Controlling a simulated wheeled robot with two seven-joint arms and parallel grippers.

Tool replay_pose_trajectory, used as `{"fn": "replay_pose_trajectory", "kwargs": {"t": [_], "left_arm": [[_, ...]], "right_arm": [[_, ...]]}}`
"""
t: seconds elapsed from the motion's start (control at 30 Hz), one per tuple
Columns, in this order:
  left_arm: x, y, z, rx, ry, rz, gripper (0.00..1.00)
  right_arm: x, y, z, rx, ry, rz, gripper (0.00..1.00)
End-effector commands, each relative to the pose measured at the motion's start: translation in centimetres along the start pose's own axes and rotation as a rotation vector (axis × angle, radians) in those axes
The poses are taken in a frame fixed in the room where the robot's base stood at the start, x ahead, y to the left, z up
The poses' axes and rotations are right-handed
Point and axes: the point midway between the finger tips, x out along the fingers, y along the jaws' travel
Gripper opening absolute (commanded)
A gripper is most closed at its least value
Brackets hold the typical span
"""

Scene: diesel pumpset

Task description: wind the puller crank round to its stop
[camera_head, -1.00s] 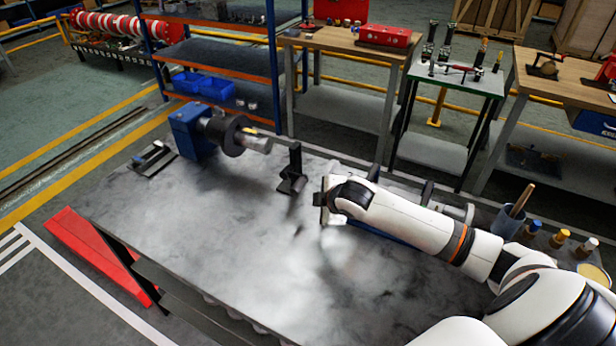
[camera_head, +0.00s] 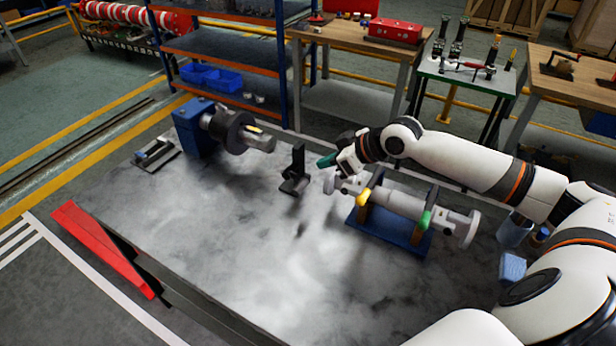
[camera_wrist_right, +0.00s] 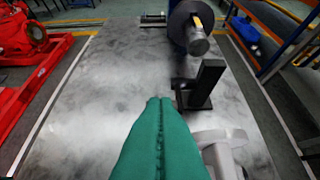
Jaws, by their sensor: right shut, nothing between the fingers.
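My right gripper (camera_head: 325,160) has green fingers, pressed together and empty. It hangs above the workbench, near a black upright bracket (camera_head: 295,170) and the left end of a grey shaft assembly (camera_head: 396,200). In the right wrist view the shut fingers (camera_wrist_right: 159,102) point toward the bench top, left of the black bracket (camera_wrist_right: 205,86). A pale grey end piece (camera_wrist_right: 220,142) shows beside the fingers, partly hidden by them. The assembly rests on a blue stand (camera_head: 398,230) with yellow and green pieces. I cannot tell for sure which part is the puller crank. My left gripper is out of view.
A blue housing with a black disc and stub shaft (camera_head: 236,132) stands at the bench's back left. A small fixture (camera_head: 156,152) lies beside it. The bench's front middle (camera_head: 270,260) is clear.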

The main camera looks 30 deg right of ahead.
Motion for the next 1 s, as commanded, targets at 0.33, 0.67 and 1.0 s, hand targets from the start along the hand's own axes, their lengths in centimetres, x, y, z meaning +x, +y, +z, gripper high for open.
{"fn": "replay_pose_trajectory", "kwargs": {"t": [0.33,0.67,1.0], "left_arm": [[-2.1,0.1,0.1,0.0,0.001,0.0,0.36],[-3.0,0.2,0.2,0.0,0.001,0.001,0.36],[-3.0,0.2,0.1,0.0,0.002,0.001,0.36]], "right_arm": [[6.7,0.2,0.3,0.0,0.0,0.003,0.0],[9.0,0.1,-2.7,-0.002,0.002,0.0,0.0],[9.2,0.0,-2.9,-0.003,0.002,0.0,0.0]]}}
